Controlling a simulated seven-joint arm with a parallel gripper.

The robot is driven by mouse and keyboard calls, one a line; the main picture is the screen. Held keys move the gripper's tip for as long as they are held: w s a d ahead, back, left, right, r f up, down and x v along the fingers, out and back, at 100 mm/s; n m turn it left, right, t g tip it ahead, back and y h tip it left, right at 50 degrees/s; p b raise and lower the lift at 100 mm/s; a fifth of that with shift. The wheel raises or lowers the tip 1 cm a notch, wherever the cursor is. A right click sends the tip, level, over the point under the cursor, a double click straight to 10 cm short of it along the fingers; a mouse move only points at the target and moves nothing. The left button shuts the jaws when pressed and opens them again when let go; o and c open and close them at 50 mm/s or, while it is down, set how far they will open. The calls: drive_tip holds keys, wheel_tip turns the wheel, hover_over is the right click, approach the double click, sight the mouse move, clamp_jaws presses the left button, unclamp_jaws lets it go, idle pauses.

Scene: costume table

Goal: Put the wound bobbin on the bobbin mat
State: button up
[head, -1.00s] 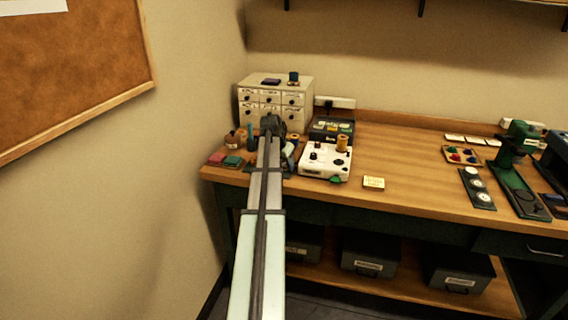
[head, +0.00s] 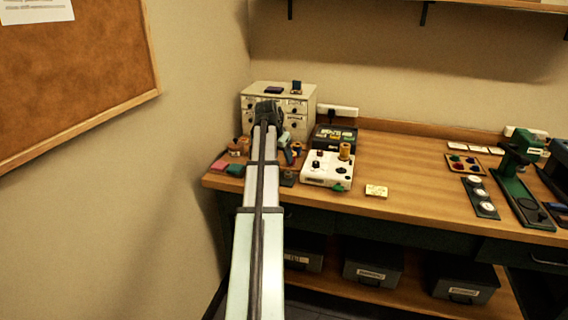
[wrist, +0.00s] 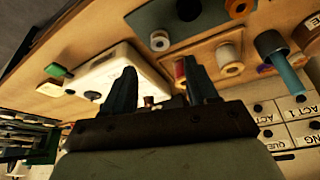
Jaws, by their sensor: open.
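My gripper (head: 268,112) is raised in front of the small drawer cabinet. In the wrist view its two dark fingers (wrist: 161,78) stand apart with nothing held between them. A dark mat (wrist: 200,28) lies near the bench's front edge and looks like the bobbin mat; in the head view only part of it (head: 288,180) shows beside my arm. A red and yellow spool (wrist: 180,70) and a white-rimmed one (wrist: 229,58) are by a wooden tray. I cannot tell which is the wound bobbin.
The drawer cabinet (head: 305,92) is behind.

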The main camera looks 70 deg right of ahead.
drive_tip(key=shift+v, duration=1.4)
